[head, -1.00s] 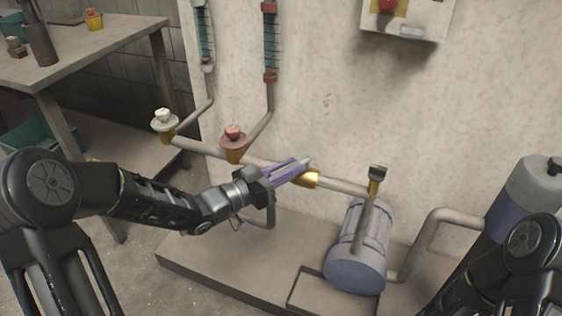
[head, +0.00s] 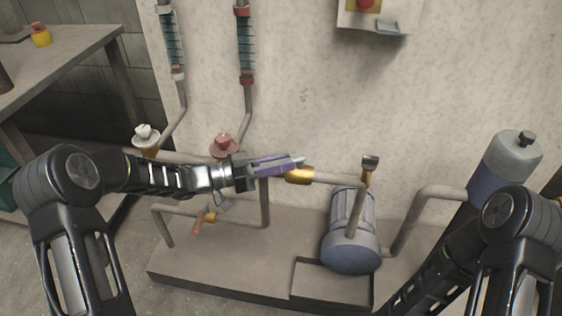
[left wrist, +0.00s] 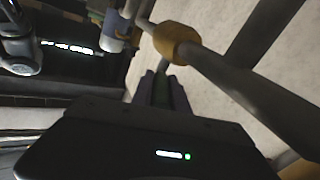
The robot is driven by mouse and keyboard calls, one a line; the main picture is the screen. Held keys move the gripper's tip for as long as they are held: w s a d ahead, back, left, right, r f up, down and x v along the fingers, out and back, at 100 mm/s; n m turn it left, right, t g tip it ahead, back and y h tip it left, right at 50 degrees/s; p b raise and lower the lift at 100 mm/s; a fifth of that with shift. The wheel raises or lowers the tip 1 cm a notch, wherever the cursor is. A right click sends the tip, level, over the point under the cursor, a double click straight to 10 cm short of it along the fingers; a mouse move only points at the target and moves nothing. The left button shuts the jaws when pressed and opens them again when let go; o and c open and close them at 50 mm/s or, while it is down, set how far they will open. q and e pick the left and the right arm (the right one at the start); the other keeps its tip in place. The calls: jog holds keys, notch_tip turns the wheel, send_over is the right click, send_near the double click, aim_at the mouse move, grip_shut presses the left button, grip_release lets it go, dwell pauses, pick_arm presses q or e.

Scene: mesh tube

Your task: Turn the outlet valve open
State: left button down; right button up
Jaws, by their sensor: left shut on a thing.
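A brass valve (head: 299,175) sits on the grey pipe that runs along the wall, left of the pump. My left gripper (head: 288,164), with purple fingers, lies just above and left of this valve. It is shut on a slim lever-like handle, whose pale tip shows past the fingers in the head view. In the left wrist view the brass valve (left wrist: 177,42) is just beyond the fingers, and a thin greenish handle (left wrist: 161,88) shows between them. How the handle joins the valve is hidden. My right arm shows at the right, but its gripper is out of view.
A blue-grey pump (head: 351,243) stands on the concrete plinth (head: 220,262). Red (head: 223,145) and white (head: 146,135) knob valves sit left. A brass valve with a dark top (head: 369,163) rises above the pump.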

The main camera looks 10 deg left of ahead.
pick_arm(q)
jog(key=c, duration=1.3)
grip_release()
jog(key=p+v, duration=0.1)
jog(key=v, duration=0.6)
jog(key=shift+s+a, duration=0.2)
jog(key=shift+a, duration=0.15)
jog(key=shift+c, duration=0.4)
